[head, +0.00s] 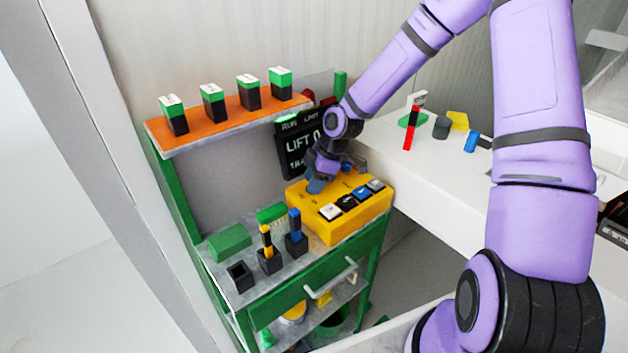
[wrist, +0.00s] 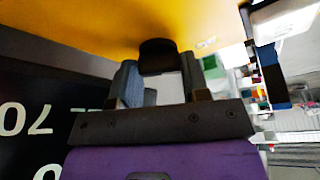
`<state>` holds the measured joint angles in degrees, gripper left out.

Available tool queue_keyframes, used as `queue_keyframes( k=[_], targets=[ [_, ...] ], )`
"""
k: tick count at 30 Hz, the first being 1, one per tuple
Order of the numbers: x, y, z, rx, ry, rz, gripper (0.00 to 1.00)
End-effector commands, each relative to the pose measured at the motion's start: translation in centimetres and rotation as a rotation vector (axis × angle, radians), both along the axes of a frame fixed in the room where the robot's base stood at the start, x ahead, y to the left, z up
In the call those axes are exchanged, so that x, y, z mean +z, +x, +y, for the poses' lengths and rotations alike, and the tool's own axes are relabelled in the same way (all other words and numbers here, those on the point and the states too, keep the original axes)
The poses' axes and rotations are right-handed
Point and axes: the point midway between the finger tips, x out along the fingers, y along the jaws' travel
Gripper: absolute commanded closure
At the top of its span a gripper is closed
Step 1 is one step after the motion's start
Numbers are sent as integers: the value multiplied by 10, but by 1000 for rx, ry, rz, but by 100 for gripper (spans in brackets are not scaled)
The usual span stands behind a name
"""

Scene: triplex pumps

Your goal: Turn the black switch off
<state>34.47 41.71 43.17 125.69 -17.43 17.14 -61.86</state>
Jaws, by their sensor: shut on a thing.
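The yellow control box (head: 352,229) stands on the green cart's top at the right end. My gripper (head: 316,186) is over the box's far left part, pointing down. In the wrist view my gripper (wrist: 160,80) has its two grey fingers on either side of a black switch (wrist: 158,52) that sticks out of the yellow face, and is shut on it. In the head view the gripper hides this switch, and I cannot tell its on or off position. A row of white, black, blue and grey buttons (head: 347,202) lies on the box nearer the front right.
A dark display panel (head: 293,150) with white lettering stands close behind my gripper. Several green-and-black blocks stand on the orange shelf (head: 230,122). Black holders (head: 268,260) with yellow and blue handles stand left of the box. A white counter (head: 455,175) lies to the right.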

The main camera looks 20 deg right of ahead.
Motion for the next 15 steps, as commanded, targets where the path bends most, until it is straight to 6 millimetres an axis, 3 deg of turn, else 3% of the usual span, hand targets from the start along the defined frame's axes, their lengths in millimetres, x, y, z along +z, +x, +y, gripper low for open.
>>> queue_keyframes(
  k=[8,15],
  targets=[
    [0,0,0,-65,-1,-1,81],
    [1,-1,1,-231,-2,-4,81]
  ],
)
